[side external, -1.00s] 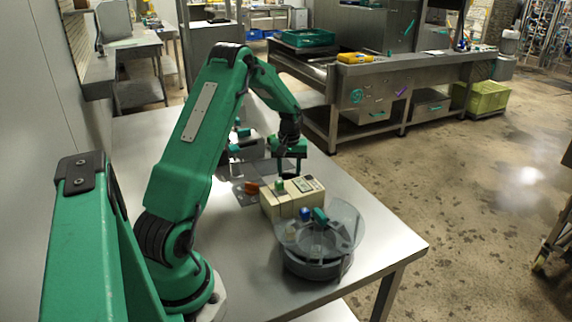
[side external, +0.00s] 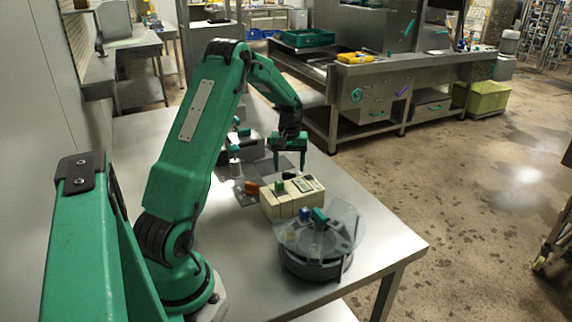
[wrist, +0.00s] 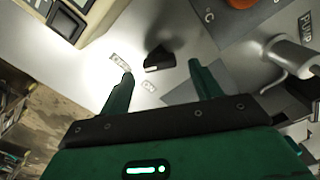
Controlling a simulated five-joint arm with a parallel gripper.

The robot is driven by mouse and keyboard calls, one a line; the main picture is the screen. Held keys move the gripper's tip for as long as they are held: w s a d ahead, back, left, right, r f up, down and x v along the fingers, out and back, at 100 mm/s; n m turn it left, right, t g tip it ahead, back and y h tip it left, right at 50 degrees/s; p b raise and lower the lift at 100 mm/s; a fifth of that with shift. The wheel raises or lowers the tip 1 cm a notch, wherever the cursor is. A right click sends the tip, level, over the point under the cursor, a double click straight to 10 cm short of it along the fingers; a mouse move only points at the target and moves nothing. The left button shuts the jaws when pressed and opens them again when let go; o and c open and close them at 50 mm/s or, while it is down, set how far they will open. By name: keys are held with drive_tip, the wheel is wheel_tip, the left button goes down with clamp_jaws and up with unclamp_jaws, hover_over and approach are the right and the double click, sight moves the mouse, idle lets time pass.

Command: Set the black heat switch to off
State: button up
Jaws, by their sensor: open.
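In the side view, a black piece (side external: 288,174) that seems to be this switch shows just behind the beige box (side external: 283,206). My gripper (side external: 289,168) is above and around this spot, pointing down, with its two green fingers apart. In the wrist view my gripper (wrist: 162,72) is open and empty, and the switch appears between and slightly beyond the fingertips. I cannot tell whether a finger touches it.
A round grey vessel (side external: 315,268) with a clear lid (side external: 345,222) stands at the table's front right. An orange-red knob (side external: 252,188) lies left of the beige box. A grey pipe-like part (wrist: 290,55) is at right in the wrist view. The table's (side external: 375,245) right side is bare.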

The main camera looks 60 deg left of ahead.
sight(290, 173)
drive_tip(key=shift+r, duration=2.75)
drive_tip(key=shift+d+r, duration=0.15)
drive_tip(key=s+d+r+m+t+y, duration=0.1)
drive_tip(key=s+d+r+m, duration=0.15)
drive_tip(key=d+r, duration=0.55)
drive_tip(key=s+d+r+m+t, duration=0.1)
drive_tip(key=d+r+m, duration=0.3)
drive_tip(key=d, duration=0.6)
drive_tip(key=s+d+r+m+t, duration=0.1)
drive_tip(key=s+d+m, duration=0.1)
drive_tip(key=s+d, duration=0.5)
drive_tip(key=s+d+r+m+t+h, duration=0.1)
drive_tip(key=s+d+m+t, duration=0.1)
drive_tip(key=s+d, duration=0.5)
drive_tip(key=shift+s+d+r+m+t, duration=0.2)
drive_tip(key=shift+s+r+m+t, duration=0.15)
drive_tip(key=shift+m, duration=0.5)
